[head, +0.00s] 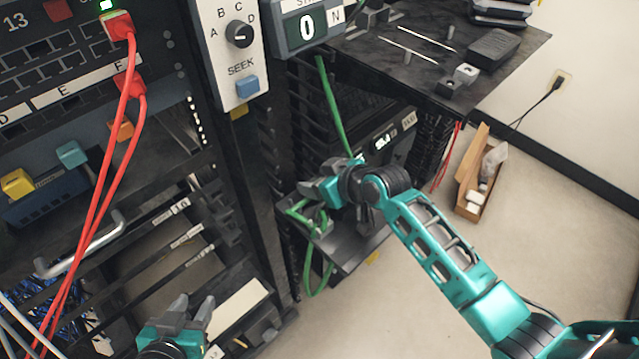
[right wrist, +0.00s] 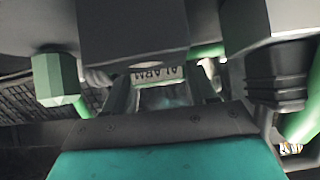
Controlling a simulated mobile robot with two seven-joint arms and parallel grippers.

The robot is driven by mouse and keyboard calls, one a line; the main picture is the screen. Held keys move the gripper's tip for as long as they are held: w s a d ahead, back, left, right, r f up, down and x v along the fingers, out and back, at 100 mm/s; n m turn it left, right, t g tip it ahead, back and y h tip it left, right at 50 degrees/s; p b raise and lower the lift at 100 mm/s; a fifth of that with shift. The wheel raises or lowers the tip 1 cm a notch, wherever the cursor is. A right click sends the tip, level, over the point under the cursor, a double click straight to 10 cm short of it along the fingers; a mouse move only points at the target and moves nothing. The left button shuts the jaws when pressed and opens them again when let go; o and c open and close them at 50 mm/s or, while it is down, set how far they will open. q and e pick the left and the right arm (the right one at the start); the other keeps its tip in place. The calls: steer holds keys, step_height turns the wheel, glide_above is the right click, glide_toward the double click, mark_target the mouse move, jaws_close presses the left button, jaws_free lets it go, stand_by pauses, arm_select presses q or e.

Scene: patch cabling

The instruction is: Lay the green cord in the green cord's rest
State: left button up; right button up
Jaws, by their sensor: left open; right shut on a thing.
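The green cord (head: 332,105) hangs down inside the dark rack and comes to my right gripper (head: 318,192), with loops below it over a dark grey shelf (head: 352,252). My right gripper is shut on the green cord; its fingers hide the held part. In the right wrist view, green cord (right wrist: 300,122) shows at the right and a green block-shaped piece (right wrist: 58,80) at the left. My left gripper (head: 193,305) is open and empty, low in front of the left rack. I cannot tell for sure which part is the green cord's rest.
Red cords (head: 112,160) run down the left rack's front, past a metal handle (head: 82,248). A panel with a dial and a blue SEEK button (head: 248,85) stands between the racks. A dark tabletop (head: 440,75) is at upper right. A cardboard box (head: 473,185) lies on the floor.

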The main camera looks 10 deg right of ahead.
steer(key=shift+s+d+p, duration=0.15)
steer(key=shift+d+p, duration=0.25)
steer(key=shift+c, duration=0.5)
steer(key=shift+r+p, duration=0.9)
steer(key=shift+s+d+r, duration=0.1)
steer(key=shift+s+r, duration=0.1)
steer(key=shift+r, duration=0.3)
steer(key=shift+w+r, duration=0.15)
steer(key=shift+r, duration=0.25)
steer(key=shift+a+r, duration=0.2)
steer(key=shift+r, duration=0.35)
steer(key=shift+r, duration=0.1)
